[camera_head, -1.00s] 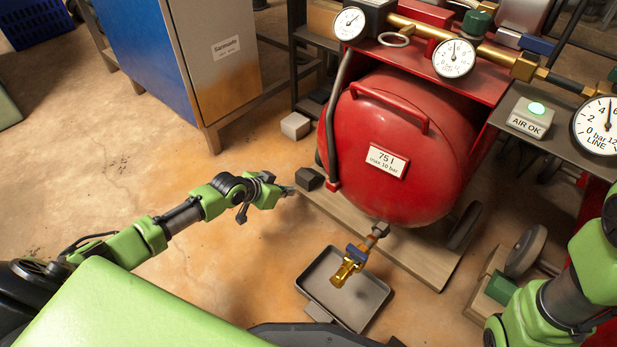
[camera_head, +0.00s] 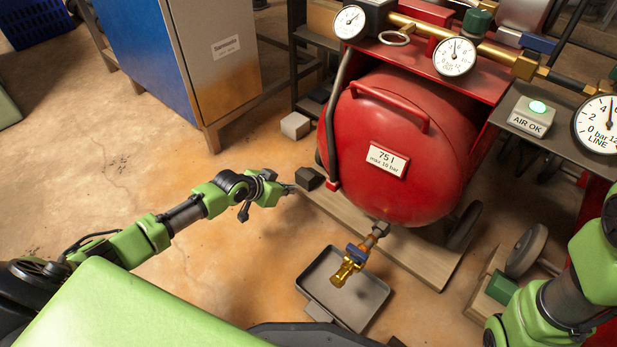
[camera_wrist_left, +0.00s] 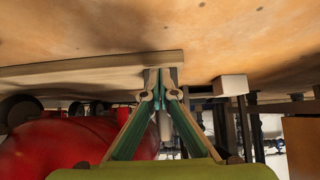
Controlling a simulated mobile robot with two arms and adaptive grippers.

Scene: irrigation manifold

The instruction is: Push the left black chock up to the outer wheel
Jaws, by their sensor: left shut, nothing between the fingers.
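The left black chock (camera_head: 309,179) is a small dark block at the left end of the wooden board, beside the red tank (camera_head: 400,150). My left gripper (camera_head: 290,188) is shut and empty, its fingertips just left of the chock. I cannot tell whether they touch it. In the left wrist view, which looks upside down, the shut fingers (camera_wrist_left: 161,84) meet in front of a dark shape that may be the chock. The wheel near the chock is mostly hidden by the tank and its frame. My right arm shows at the right edge; its gripper is not in view.
The wooden board (camera_head: 420,258) runs under the tank. A grey tray (camera_head: 365,300) lies under the brass drain valve (camera_head: 347,268). A light grey block (camera_head: 295,125) stands on the floor behind the chock. The floor left of my gripper is clear.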

